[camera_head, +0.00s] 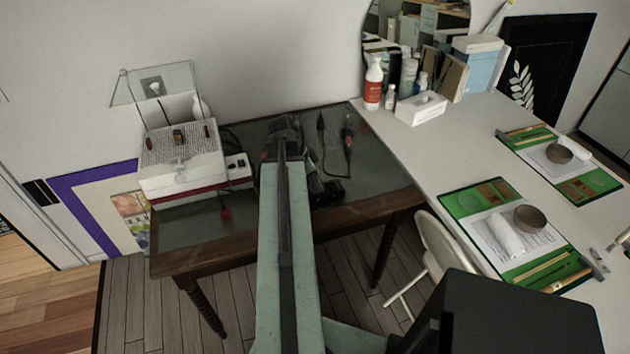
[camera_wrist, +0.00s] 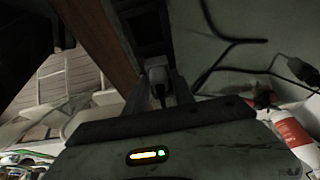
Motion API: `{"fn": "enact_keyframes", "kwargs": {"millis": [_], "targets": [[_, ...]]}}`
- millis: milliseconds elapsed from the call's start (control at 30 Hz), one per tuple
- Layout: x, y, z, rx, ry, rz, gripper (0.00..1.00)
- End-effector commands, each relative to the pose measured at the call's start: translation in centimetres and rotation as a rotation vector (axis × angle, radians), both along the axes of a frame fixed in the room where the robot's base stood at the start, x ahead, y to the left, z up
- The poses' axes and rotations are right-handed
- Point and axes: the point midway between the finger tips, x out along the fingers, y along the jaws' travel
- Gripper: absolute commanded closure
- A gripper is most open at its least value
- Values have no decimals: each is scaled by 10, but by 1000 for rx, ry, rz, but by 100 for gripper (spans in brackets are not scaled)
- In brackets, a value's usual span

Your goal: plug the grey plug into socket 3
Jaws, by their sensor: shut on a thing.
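My gripper (camera_wrist: 158,92) shows at the middle of the wrist view, shut on a pale grey plug (camera_wrist: 157,68). The plug's lower part is dark and partly hidden between the jaws. A long dark strip or channel (camera_wrist: 148,25) lies just beyond the plug; I cannot tell whether they touch. In the head view my arm reaches over the dark-topped table, and its far end hides the plug. A white block with dark spots (camera_head: 237,166) sits left of the arm. I cannot make out socket 3 or any socket numbers.
A white box with a red base (camera_head: 182,165) stands on the table's (camera_head: 185,212) left. A white desk (camera_head: 415,145) with bottles and green mats adjoins at right.

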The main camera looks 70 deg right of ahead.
Motion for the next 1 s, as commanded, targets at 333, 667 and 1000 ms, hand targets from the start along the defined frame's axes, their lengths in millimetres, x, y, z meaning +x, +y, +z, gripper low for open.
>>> {"fn": "enact_keyframes", "kwargs": {"millis": [333, 667, 1000], "targets": [[0, 0, 0, 0, 0, 0, 100], [0, 0, 0, 0, 0, 0, 100], [0, 0, -6, 0, 0, 0, 100]]}}
